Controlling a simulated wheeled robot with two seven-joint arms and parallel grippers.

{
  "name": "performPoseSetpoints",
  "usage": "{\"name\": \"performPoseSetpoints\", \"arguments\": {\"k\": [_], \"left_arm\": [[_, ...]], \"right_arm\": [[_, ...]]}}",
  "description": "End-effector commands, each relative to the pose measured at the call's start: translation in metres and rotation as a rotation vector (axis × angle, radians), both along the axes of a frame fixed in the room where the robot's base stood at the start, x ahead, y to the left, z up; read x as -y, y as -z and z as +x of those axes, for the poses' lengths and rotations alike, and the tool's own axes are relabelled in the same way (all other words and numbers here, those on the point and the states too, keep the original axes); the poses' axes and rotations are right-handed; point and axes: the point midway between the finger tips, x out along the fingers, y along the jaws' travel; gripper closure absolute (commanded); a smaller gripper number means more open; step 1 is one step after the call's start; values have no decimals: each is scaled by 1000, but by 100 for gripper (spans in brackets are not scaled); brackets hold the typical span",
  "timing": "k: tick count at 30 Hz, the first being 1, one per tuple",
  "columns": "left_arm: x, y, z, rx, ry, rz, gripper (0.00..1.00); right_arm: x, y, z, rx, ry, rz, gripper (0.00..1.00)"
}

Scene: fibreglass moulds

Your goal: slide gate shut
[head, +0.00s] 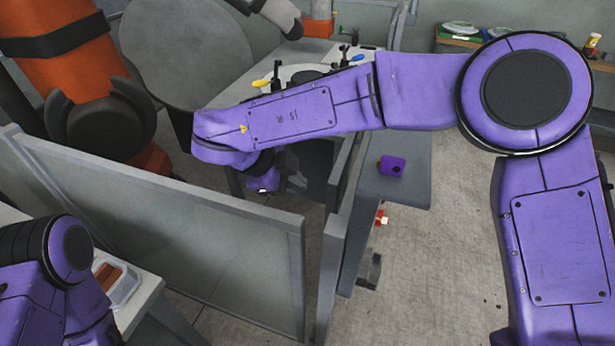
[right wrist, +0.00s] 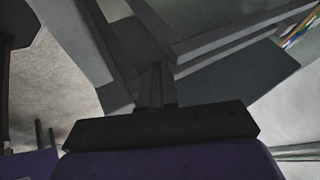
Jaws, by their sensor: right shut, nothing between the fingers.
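A large grey framed panel (head: 190,235) runs from the left edge to an end post near the middle in the head view. A second grey framed panel (head: 338,235) stands just right of that post, seen nearly edge-on, with a narrow gap between. I cannot tell for sure which one is the sliding gate. My right gripper (head: 262,186) hangs behind the large panel's top rail, partly hidden under my forearm. In the right wrist view its fingers (right wrist: 162,85) are shut and empty, close to grey frame bars (right wrist: 235,42); contact is unclear. My left gripper is out of view.
An orange robot arm (head: 65,45) stands behind the panel at left. A grey bench (head: 405,185) with a purple block (head: 392,165) is right of the panels. A white container (head: 118,283) sits on a table at lower left. Open floor (head: 430,270) lies right.

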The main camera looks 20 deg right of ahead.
Motion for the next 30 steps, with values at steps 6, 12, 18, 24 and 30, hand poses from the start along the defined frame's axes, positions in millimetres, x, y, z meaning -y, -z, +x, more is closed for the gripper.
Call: {"name": "performPoseSetpoints", "arguments": {"k": [6, 12, 18, 24, 30], "left_arm": [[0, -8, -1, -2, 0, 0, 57], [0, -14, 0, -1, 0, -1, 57], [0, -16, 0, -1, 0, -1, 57], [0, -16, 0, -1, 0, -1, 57], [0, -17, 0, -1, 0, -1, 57]], "right_arm": [[21, 30, 7, -5, -4, -1, 100], [42, 60, 13, -4, -4, 0, 100], [54, 75, 17, -1, -1, 0, 100], [55, 77, 17, 1, 0, -1, 100], [56, 77, 17, 0, 0, -1, 100]]}}
